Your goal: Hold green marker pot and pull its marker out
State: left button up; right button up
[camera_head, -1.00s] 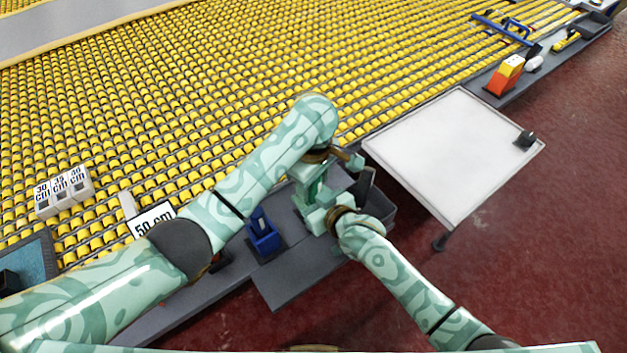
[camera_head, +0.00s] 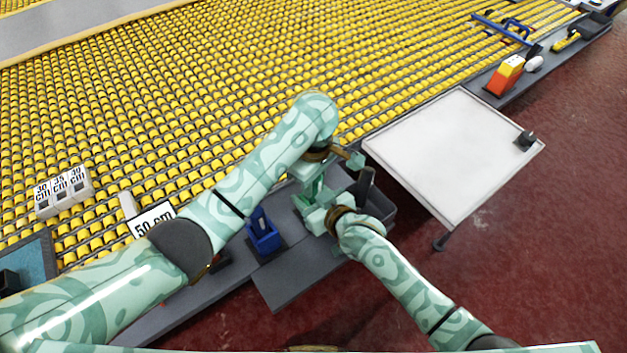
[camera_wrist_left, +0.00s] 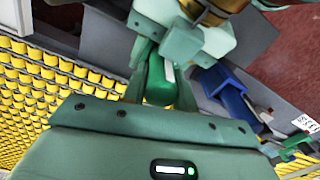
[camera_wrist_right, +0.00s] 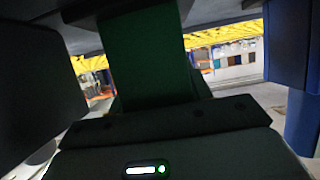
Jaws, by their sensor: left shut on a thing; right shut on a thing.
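In the head view the grippers hide both pot and marker.
A blue pot with a blue marker (camera_head: 263,236) stands just left of the grippers on the grey bench (camera_head: 295,275). A "50 cm" sign (camera_head: 152,218) stands left.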

pick_arm(q)
jog(key=shift+r, duration=4)
pick_arm(e)
jog(key=o, duration=1.2)
jog(key=shift+d, duration=0.1)
